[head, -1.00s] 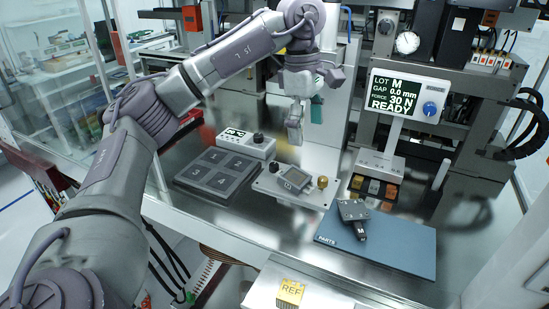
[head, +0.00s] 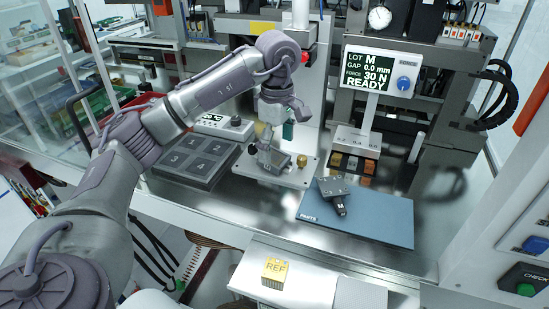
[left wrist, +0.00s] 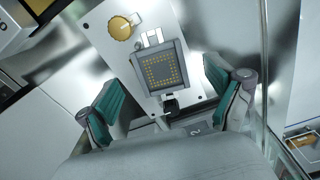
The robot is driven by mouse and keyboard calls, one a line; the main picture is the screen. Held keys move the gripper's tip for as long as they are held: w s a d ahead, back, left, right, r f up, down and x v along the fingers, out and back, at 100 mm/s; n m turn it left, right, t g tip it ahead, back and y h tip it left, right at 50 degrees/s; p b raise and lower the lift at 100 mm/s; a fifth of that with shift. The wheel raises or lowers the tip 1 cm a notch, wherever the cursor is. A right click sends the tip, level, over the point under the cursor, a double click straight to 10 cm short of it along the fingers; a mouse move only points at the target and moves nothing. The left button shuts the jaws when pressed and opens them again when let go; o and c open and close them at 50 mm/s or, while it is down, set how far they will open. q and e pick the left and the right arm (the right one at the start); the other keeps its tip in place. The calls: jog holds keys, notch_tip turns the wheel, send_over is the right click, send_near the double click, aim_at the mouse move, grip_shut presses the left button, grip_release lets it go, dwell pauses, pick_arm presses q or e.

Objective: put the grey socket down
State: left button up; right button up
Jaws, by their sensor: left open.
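The grey socket (left wrist: 161,69), a square frame with a grid of gold contacts, sits on a pale plate (left wrist: 190,23) in the left wrist view. In the left wrist view the green-padded fingers (left wrist: 162,103) are spread apart with nothing between the pads. They lie toward the socket's near side, with gaps at both sides. My right gripper is not in view.
A brass knob (left wrist: 120,27) stands beside the socket. A dark numbered tray (head: 198,160) lies to the left. A yellow REF block (head: 274,270) is in front.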

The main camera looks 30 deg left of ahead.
pick_arm(q)
jog(key=shift+a+f, duration=0.15)
jog(key=shift+f, duration=1.05)
jog(key=c, duration=1.4)
jog(key=shift+c, duration=0.2)
jog(key=shift+r, duration=0.15)
